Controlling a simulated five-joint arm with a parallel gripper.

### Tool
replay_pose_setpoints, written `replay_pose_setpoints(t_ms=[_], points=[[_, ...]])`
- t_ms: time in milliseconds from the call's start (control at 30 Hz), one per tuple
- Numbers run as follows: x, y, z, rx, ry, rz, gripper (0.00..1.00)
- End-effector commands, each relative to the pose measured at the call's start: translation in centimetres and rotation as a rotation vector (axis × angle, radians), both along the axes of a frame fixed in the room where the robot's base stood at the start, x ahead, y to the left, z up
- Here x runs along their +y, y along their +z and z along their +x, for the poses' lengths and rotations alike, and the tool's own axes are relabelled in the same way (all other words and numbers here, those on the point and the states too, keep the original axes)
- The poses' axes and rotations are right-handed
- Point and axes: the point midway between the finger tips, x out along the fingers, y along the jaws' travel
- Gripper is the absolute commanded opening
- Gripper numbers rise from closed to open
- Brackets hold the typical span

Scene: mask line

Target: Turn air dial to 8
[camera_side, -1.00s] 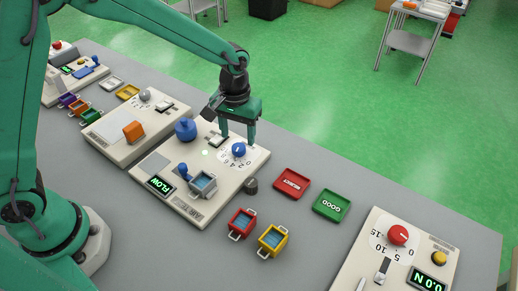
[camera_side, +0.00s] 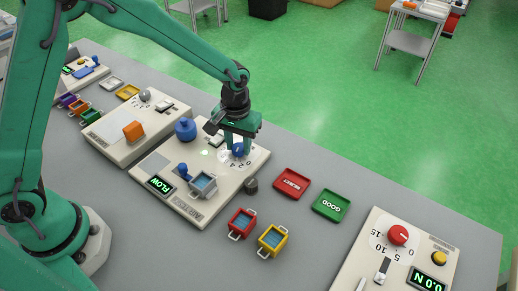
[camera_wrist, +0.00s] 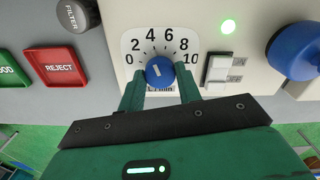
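The blue air dial (camera_wrist: 160,71) sits on a white scale plate (camera_wrist: 130,42) marked 0 to 10 in the wrist view. Its short white mark appears to point up and slightly left, roughly toward 4. My gripper (camera_wrist: 161,82) has one green finger on each side of the dial, with small gaps seeming to show between fingers and knob. In the side view the dial (camera_side: 238,150) is partly hidden by my gripper (camera_side: 238,147), which is lowered over it. Whether the fingers touch the dial is unclear.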

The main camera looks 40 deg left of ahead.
Motion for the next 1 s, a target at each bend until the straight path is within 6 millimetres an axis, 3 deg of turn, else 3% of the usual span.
replay_pose_setpoints(t_ms=[467, 1000], points=[[0.03, 0.06, 0.02, 0.000, -0.096, 0.000, 0.11], [0.01, 0.09, 0.06, -0.001, -0.535, 0.000, 0.11]])
